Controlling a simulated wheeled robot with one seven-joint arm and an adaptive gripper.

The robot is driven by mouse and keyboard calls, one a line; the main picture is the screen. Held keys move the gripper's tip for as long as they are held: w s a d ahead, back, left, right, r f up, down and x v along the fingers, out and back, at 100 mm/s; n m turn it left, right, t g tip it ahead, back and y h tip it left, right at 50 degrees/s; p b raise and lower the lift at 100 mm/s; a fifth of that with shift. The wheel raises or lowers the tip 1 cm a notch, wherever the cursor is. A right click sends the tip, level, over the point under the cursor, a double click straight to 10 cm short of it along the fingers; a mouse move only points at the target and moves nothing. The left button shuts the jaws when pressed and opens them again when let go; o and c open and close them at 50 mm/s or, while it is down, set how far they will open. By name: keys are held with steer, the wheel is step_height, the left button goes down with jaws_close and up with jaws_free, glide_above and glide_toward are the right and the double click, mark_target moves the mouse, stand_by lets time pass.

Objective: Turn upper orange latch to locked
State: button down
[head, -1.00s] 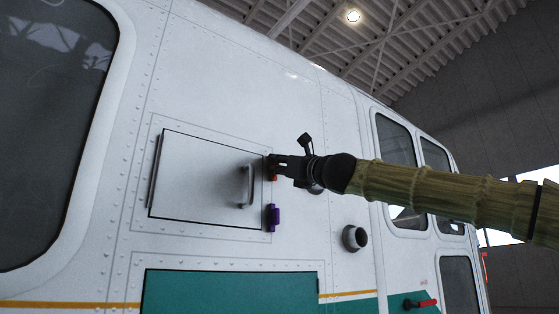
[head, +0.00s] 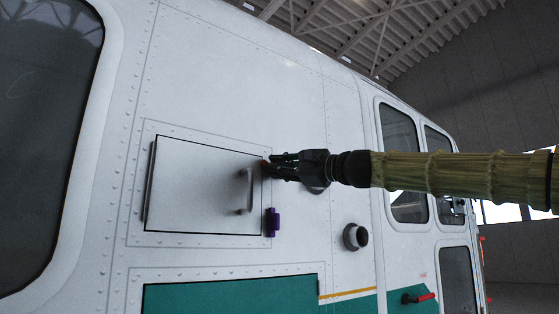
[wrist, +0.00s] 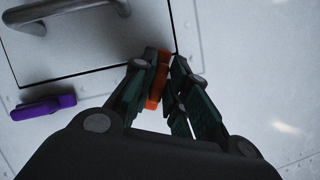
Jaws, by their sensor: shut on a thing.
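The upper orange latch (wrist: 158,82) sits at the edge of the white access panel (head: 198,190). In the wrist view it lies between the fingers of my gripper (wrist: 163,85), which are shut on it. In the head view my gripper (head: 270,166) reaches in from the right at the panel's upper right edge and hides most of the latch. A purple latch (head: 272,222) is lower on the same edge. It also shows in the wrist view (wrist: 43,107), at the left, apart from my gripper.
A metal handle (head: 247,190) stands out from the panel, left of my gripper. A round dark port (head: 355,237) sticks out of the white fuselage at lower right. A red handle (head: 420,299) is farther right. The fuselage above the panel is bare.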

steer(key=n+p, duration=0.1)
steer(key=n, duration=0.1)
steer(key=n+g+h+p, duration=0.1)
steer(key=n, duration=0.2)
steer(key=shift+g, duration=0.3)
steer(key=shift+n, duration=0.3)
steer(key=c, duration=1.5)
jaws_free()
steer(key=shift+d, duration=0.1)
steer(key=v, duration=1.2)
steer(key=shift+r, duration=0.15)
